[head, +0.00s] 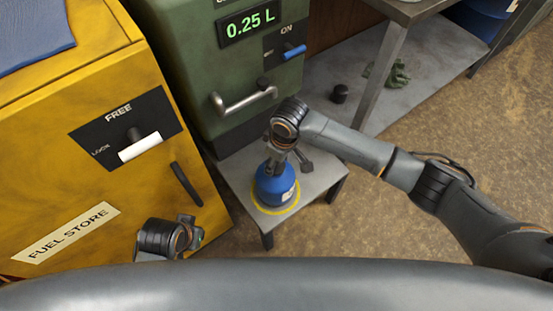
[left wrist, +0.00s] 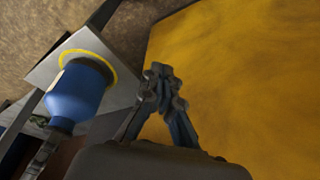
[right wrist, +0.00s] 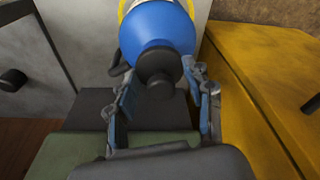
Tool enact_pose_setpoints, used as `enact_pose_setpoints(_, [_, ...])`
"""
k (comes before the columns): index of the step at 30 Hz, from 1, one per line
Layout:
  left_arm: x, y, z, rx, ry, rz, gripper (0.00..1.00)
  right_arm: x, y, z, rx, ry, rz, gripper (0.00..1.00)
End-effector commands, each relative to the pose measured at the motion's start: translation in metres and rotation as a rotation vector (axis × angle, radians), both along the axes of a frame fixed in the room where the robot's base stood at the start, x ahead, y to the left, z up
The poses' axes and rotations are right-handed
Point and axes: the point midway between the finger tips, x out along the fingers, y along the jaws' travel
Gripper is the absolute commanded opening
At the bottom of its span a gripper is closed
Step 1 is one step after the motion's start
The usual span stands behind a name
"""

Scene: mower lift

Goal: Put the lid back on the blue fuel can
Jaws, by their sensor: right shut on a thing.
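The blue fuel can (head: 275,186) stands upright on a small grey stand (head: 321,182), inside a yellow ring. It also shows in the left wrist view (left wrist: 76,92) and the right wrist view (right wrist: 158,24). My right gripper (head: 283,155) is directly above the can. In the right wrist view, a black round lid with a knob (right wrist: 159,84) is between its fingers (right wrist: 160,75), in line with the can's top. I cannot tell whether the lid is seated. My left gripper (left wrist: 158,75) is empty, its fingertips close together, beside the yellow cabinet.
The yellow fuel store cabinet (head: 60,185) is at left. The green dispenser (head: 205,75), reading 0.25 L, stands behind the stand. A black cylinder (head: 340,93) and a green cloth (head: 398,75) lie on a low grey shelf (head: 330,66). The floor at right is clear.

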Motion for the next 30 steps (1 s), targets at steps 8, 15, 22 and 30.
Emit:
enact_pose_setpoints(8, [0.000, 0.000, 0.002, -0.002, -0.005, 0.000, 0.00, 0.000, 0.000, 0.000, 0.000, 0.000, 0.000, 0.30])
enact_pose_setpoints(15, [-0.002, 0.000, -0.002, -0.001, 0.000, 0.000, 0.00, 0.000, 0.000, 0.000, 0.000, 0.000, 0.000, 0.30])
enact_pose_setpoints(22, [-0.005, 0.000, -0.010, 0.000, 0.012, 0.000, 0.00, 0.000, 0.000, 0.000, 0.000, 0.000, 0.000, 0.30])
enact_pose_setpoints(30, [-0.003, 0.000, -0.015, 0.001, 0.012, -0.001, 0.00, 0.000, 0.000, 0.000, 0.000, 0.000, 0.000, 0.30])
